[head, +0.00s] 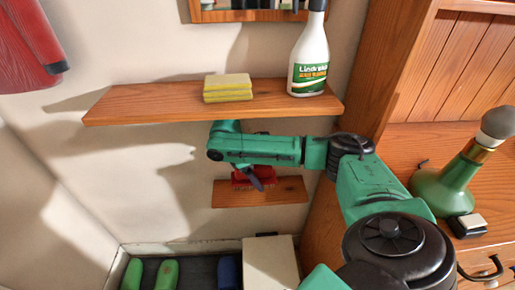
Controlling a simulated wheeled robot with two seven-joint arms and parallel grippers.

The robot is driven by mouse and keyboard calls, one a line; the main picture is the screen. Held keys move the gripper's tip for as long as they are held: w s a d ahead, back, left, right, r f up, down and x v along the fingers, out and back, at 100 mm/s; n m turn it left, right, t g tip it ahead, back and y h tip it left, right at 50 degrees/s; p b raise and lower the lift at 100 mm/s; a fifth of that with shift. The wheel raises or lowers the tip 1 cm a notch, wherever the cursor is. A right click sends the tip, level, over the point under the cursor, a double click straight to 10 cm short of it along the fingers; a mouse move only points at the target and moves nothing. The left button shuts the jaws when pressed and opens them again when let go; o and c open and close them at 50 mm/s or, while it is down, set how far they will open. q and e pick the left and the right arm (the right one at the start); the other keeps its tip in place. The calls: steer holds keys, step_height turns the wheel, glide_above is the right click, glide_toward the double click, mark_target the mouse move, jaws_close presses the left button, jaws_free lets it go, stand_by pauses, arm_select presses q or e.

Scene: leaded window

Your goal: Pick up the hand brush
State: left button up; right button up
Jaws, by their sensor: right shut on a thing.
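A small red object (241,180), which looks like the hand brush, is at the small lower wooden shelf (290,192). My right gripper (258,180) is at the red object, its dark fingers shut on it. My green wrist and forearm cover part of it from above. I cannot tell whether it rests on the shelf or is just above it. My left gripper is not in view.
Above my forearm, a longer shelf (150,103) holds yellow sponges (228,87) and a white spray bottle (309,60). A green bottle (445,187) and a small black-and-white block (468,225) stand on the wooden cabinet at right. Below are green slippers (163,273) and a pale box (270,262).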

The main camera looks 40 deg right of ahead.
mark_target(256, 166)
step_height(256, 166, up, 4)
steer(key=shift+f, duration=0.1)
steer(key=s+a+p, duration=0.2)
steer(key=s+a, duration=0.2)
steer(key=a, duration=0.5)
steer(key=s+a+p, duration=0.2)
steer(key=s+a, duration=0.2)
steer(key=a, duration=0.5)
steer(key=shift+f, duration=0.3)
